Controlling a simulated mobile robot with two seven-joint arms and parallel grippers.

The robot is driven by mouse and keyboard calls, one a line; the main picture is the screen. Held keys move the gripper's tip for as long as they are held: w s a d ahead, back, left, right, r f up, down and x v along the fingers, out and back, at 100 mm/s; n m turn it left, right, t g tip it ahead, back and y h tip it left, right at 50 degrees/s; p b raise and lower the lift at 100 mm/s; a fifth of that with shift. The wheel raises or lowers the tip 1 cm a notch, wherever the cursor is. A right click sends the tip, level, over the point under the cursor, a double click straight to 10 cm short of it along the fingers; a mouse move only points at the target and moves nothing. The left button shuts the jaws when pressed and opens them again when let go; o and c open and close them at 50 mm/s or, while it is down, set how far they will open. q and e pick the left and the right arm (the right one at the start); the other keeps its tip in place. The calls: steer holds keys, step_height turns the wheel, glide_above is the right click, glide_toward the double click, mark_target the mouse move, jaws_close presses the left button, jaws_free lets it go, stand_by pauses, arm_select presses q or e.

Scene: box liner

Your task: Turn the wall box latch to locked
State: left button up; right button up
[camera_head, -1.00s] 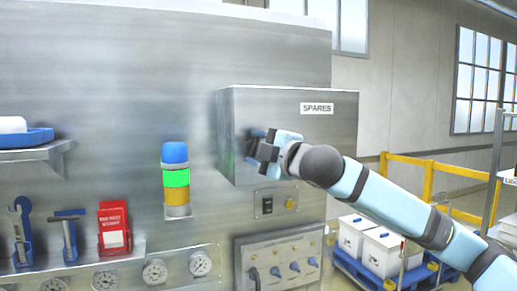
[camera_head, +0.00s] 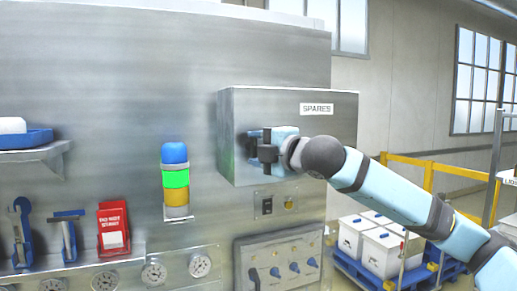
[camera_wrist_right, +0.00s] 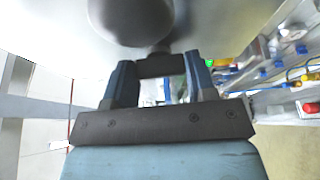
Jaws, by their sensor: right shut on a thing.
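The wall box (camera_head: 290,106) is a grey metal box labelled SPARES, fixed to the steel wall in the head view. My right gripper (camera_head: 262,150) is at its front face, left of centre. It is shut on the latch, which is mostly hidden behind the fingers in the head view. In the right wrist view the two blue fingers of the gripper (camera_wrist_right: 160,78) stand on either side of the dark latch bar (camera_wrist_right: 155,66). My left gripper is in neither view.
A signal light (camera_head: 176,180) with a lit green band stands left of the box. Below the box are a switch plate (camera_head: 268,205) and a knob panel (camera_head: 278,245). White crates (camera_head: 380,248) stand on a blue pallet at right, by a yellow rail (camera_head: 428,178).

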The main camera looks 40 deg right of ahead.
steer(key=o, duration=0.9)
steer(key=shift+o, duration=0.2)
steer(key=s+d+b, duration=0.2)
steer(key=s+b, duration=0.2)
steer(key=s, duration=0.9)
steer(key=shift+s, duration=0.35)
